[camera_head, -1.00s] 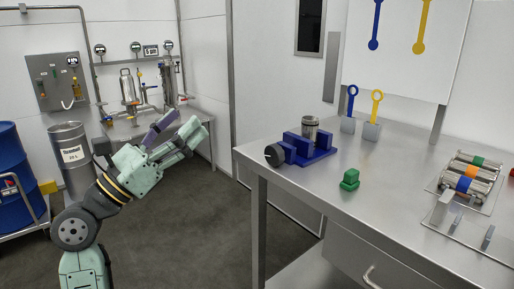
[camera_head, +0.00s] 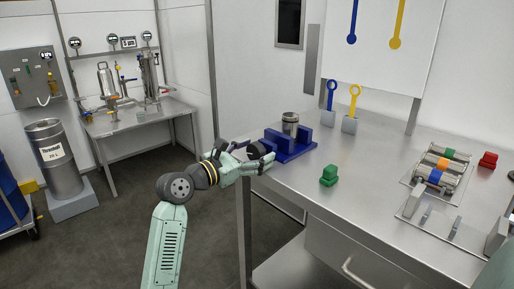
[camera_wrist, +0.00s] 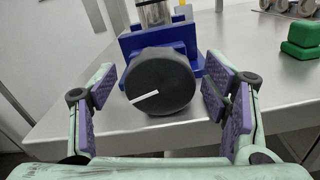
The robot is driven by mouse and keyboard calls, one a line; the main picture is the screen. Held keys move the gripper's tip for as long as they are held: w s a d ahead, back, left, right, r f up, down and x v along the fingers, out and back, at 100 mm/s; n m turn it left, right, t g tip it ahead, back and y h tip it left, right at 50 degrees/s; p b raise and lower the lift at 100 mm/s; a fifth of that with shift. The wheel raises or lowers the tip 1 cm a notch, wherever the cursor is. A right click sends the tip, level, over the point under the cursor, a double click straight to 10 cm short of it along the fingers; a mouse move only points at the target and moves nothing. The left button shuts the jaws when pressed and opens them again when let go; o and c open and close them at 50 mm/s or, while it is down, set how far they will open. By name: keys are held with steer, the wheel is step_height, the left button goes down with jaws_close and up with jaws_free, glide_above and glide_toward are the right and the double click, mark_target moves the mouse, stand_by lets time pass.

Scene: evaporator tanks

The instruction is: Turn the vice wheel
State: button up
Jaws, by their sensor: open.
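The vice wheel is a black round knob (camera_wrist: 160,83) with a white line mark, on the near end of the blue vice (camera_head: 289,150). In the wrist view the white mark points a little up to the right from the lower left. My gripper (camera_wrist: 158,98) is open, with one purple-padded finger on each side of the wheel and a gap visible on both sides. In the head view my gripper (camera_head: 262,160) is at the vice's left end and partly hides the wheel. A metal cylinder (camera_head: 290,123) stands upright in the vice.
A green block (camera_head: 329,175) sits on the steel table (camera_head: 360,180) right of the vice. A blue wrench (camera_head: 331,95) and a yellow wrench (camera_head: 354,98) stand behind in holders. A rack of banded cylinders (camera_head: 441,169) and a red block (camera_head: 487,160) are farther right.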

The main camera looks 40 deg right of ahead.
steer(key=shift+d, duration=0.5)
steer(key=c, duration=1.2)
steer(key=shift+o, duration=0.2)
steer(key=shift+r, duration=0.1)
steer(key=n+p, duration=0.3)
steer(key=n, duration=0.1)
steer(key=shift+w+r+p, duration=0.1)
steer(key=shift+p, duration=0.3)
steer(key=shift+n+p, duration=1.4)
steer(key=shift+n, duration=0.4)
